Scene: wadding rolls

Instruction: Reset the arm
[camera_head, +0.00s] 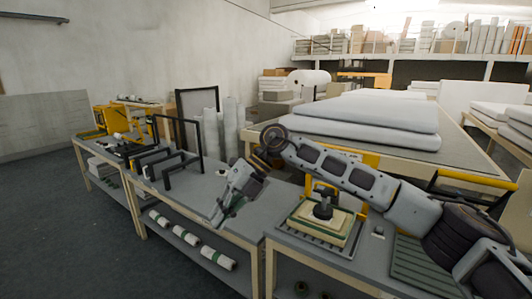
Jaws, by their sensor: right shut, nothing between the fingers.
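My right arm (350,178) comes in from the right edge and reaches across the workbenches, bent at a dark joint near the middle. My right gripper (215,216) hangs from its end, pointing down and to the left over the grey bench top (190,203). Its fingers are shut and empty. I cannot tell how high it is above the bench. My left arm and left gripper are not in view.
A cream block with a black knob (323,208) sits on a ribbed tray (322,240) below my right arm. Black frames (182,170) stand on the bench to the left. White rolls (186,236) lie on the lower shelf. Thick wadding sheets (365,115) cover the large table behind.

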